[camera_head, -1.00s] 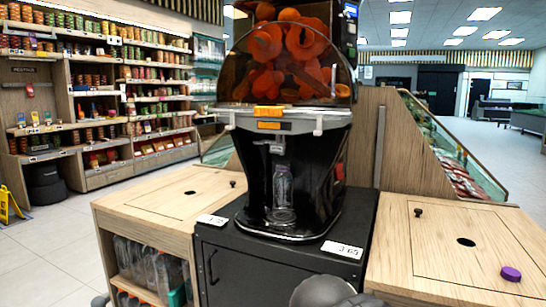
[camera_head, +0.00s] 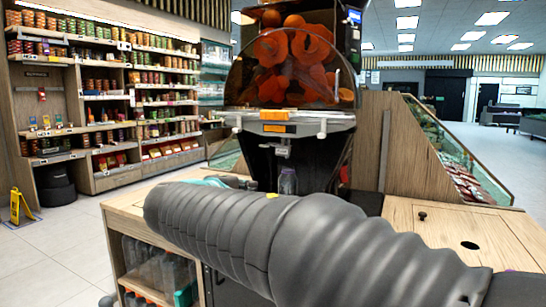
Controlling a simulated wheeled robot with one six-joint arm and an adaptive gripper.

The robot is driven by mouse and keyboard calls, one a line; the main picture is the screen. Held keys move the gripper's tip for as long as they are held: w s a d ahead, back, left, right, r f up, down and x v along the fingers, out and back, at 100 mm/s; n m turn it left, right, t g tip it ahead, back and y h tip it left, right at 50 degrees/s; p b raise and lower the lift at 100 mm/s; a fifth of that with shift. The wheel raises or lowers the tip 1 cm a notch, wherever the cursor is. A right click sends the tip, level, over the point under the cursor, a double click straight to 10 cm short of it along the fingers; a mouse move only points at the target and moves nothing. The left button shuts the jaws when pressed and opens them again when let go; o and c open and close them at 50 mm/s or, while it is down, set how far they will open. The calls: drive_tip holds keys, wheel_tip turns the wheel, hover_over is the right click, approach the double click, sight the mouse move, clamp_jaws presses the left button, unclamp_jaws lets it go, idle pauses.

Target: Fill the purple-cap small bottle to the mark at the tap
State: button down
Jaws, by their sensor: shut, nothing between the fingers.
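The small clear bottle (camera_head: 288,182) stands uncapped under the tap (camera_head: 281,150) of the orange juicer (camera_head: 291,85). Only its upper part shows; my arm hides its lower part and base. I cannot tell its liquid level or see the fill mark. My grey ribbed arm crosses the foreground from the lower right to the left. A small teal and dark part of my arm shows just above it, left of the bottle. My gripper's fingers are not distinguishable behind the arm.
Several bottles (camera_head: 150,270) stand in the shelf under the left counter. A glass-sided slanted display borders the right counter. A yellow floor sign (camera_head: 20,206) stands far left.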

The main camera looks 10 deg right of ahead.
sight(282, 152)
drive_tip(key=shift+t+h, duration=0.7)
drive_tip(key=r, duration=0.4)
drive_tip(key=shift+d+r, duration=0.3)
drive_tip(key=shift+r, duration=0.1)
drive_tip(key=p+x, duration=0.2)
drive_tip(key=x, duration=1.1)
drive_tip(key=shift+w+d, duration=0.25)
drive_tip(key=shift+w, duration=0.1)
